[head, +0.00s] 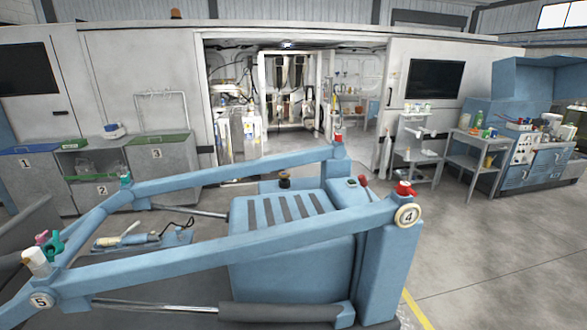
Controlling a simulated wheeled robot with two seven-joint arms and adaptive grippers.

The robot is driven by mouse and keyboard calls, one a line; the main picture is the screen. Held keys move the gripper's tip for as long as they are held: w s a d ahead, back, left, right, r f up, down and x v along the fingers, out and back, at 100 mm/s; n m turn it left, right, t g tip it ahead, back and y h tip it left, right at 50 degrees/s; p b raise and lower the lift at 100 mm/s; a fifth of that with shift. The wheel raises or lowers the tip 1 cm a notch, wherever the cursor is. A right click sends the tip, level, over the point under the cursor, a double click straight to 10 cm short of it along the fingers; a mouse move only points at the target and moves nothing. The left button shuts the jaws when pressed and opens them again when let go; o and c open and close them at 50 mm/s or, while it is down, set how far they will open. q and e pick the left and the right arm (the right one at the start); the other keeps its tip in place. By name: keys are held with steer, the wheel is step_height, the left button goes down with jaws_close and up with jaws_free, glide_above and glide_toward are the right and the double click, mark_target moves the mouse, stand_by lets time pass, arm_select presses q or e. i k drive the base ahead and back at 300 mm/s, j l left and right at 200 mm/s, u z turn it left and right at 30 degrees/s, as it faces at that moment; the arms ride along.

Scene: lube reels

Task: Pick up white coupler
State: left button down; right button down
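A white cylindrical piece (35,261), which looks like the white coupler, stands slightly tilted on the near left joint of a blue frame (230,232). A pink piece (42,237) and a green piece (51,246) sit right beside it. Another green piece (125,180) is on the frame's far left joint. Red-topped pieces sit on the frame's far right joint (338,138) and near right joint (405,188). Neither of my grippers can be made out in the head view.
A tool with a hose (130,241) lies on a blue tray inside the frame. Bins (160,165) stand at the back left. A grey shelf cart (418,150) and a blue workbench (528,165) stand at the right. The floor (500,250) at right is clear.

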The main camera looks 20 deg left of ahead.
mark_target(34, 258)
steer(key=u, duration=2.55)
